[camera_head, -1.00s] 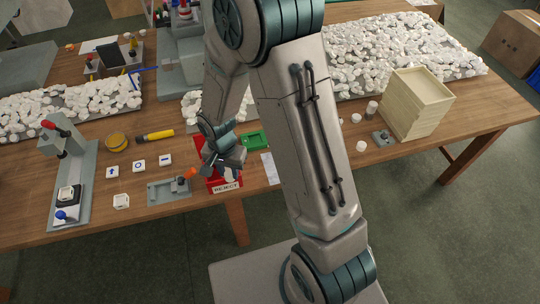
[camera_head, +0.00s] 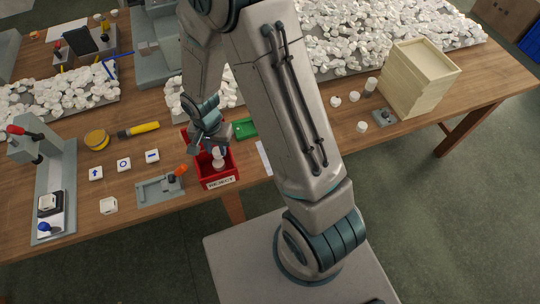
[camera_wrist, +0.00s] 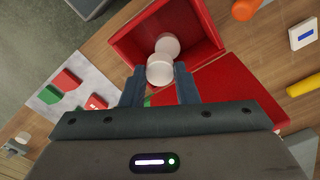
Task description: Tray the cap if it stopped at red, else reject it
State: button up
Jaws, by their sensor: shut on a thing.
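My gripper (camera_wrist: 160,88) is shut on a white round cap (camera_wrist: 160,70), which sits between the fingertips in the wrist view. The cap is over the open red bin marked REJECT (camera_head: 218,183); the bin also shows in the wrist view (camera_wrist: 128,48). A second pale round piece (camera_wrist: 168,45) shows just beyond the held cap, seemingly inside the bin. In the head view my gripper (camera_head: 212,143) is above the bin's back part. A green tray (camera_head: 245,128) is right of my gripper, partly hidden by my arm. I cannot see a red pointer or stop mark clearly.
A grey fixture with an orange handle (camera_head: 160,188) stands left of the bin. A grey press (camera_head: 50,185) is at far left, with marked tiles (camera_head: 124,164) between. A wooden box stack (camera_head: 418,82) stands right. A printed card (camera_wrist: 75,85) lies beside the bin.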

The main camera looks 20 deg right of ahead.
aim_at(217, 151)
notch_tip(217, 151, down, 2)
jog(key=shift+f+b, duration=0.1)
jog(key=shift+b, duration=0.25)
jog(key=o, duration=0.9)
jog(key=shift+r, duration=0.25)
notch_tip(217, 151, up, 14)
jog(key=shift+f+b, duration=0.25)
jog(key=shift+b, duration=0.2)
